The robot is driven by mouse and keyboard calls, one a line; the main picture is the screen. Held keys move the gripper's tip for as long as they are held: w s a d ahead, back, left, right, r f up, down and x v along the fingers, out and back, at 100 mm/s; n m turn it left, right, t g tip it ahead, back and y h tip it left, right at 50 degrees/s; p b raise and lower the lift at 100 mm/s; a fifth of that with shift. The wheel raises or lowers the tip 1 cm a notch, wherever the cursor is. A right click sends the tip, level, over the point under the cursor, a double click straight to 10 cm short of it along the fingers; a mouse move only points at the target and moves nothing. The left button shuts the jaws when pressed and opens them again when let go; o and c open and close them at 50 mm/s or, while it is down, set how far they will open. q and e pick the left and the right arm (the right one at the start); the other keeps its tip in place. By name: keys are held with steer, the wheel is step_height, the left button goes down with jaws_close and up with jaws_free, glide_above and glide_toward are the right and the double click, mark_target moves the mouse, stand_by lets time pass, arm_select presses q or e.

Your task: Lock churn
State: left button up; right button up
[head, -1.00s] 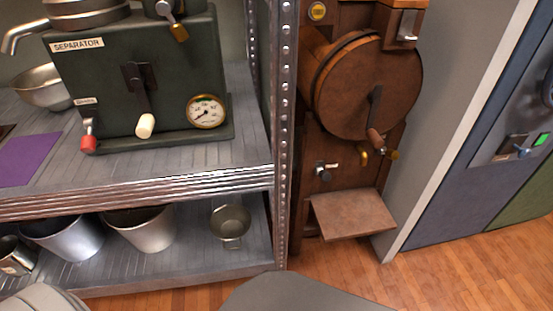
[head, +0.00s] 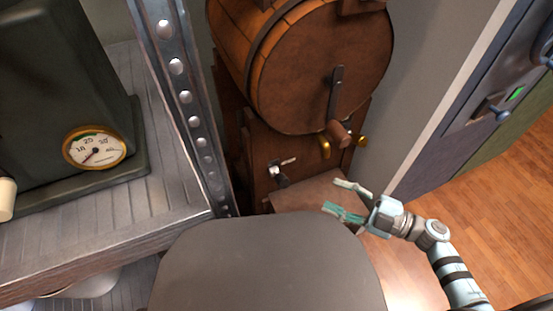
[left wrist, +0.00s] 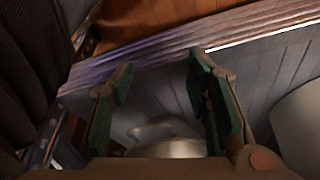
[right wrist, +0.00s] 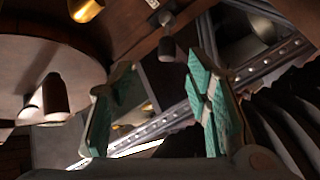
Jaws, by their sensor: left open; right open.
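The wooden churn barrel (head: 300,75) sits tilted on a brown stand, with its crank and wooden handle (head: 340,134) hanging down its face. A small metal lever (head: 283,168) is on the stand below the barrel. My right gripper (head: 347,199) is open and empty, low and to the right of that lever and apart from it. In the right wrist view, the crank handle (right wrist: 54,95) is at left and the lever (right wrist: 166,35) shows beyond the open fingers. My left gripper (left wrist: 160,88) is open over a grey shelf and a metal vessel (left wrist: 168,142); it is hidden in the head view.
A metal shelf post (head: 183,90) stands left of the churn, beside the dark separator (head: 50,80) with its gauge. A brown ledge (head: 305,190) juts from the stand. Brass fittings (head: 325,146) hang near the crank. A wall and a panel stand to the right.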

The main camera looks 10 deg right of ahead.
mark_target(289, 183)
steer(key=shift+n+g+y, duration=0.3)
steer(key=shift+n+g, duration=0.2)
steer(key=shift+g, duration=0.1)
steer(key=x, duration=0.4)
steer(key=b+x, duration=0.1)
steer(key=x, duration=0.4)
steer(key=s+x, duration=0.1)
steer(key=x, duration=0.3)
steer(key=shift+w+a, duration=0.15)
steer(key=shift+a, duration=0.35)
steer(key=shift+w+a, duration=0.2)
steer(key=shift+a, duration=0.1)
arm_select(q)
steer(key=r, duration=0.3)
steer(key=shift+w+d+r, duration=0.1)
steer(key=shift+d+r, duration=0.1)
steer(key=shift+d, duration=0.1)
arm_select(e)
jaws_close()
